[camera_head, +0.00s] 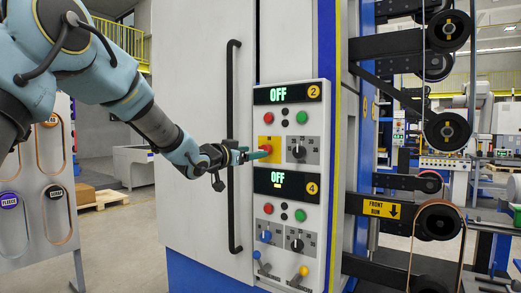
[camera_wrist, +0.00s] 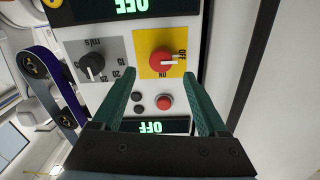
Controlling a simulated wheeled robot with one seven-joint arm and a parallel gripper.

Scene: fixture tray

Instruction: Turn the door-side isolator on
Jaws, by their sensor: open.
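The door-side isolator (camera_wrist: 160,61) is a red knob on a yellow plate marked OFF and ON in the wrist view, which shows the panel upside down. Its white mark points right, towards the OFF lettering. In the head view its yellow plate (camera_head: 266,142) shows under the number 2 display, with the knob mostly hidden by my fingers. My gripper (camera_wrist: 160,72) is open and empty, its green fingertips to either side of the knob with gaps. In the head view my gripper (camera_head: 259,154) is in front of the plate. I cannot tell whether the tips reach past the knob.
A black dial (camera_wrist: 91,66) is beside the isolator. The number 2 display (camera_head: 292,94) reads OFF. The number 4 display (camera_head: 285,183) below also reads OFF, above a blue knob (camera_head: 266,236) and levers. A long black door handle (camera_head: 231,100) runs just left of the panel.

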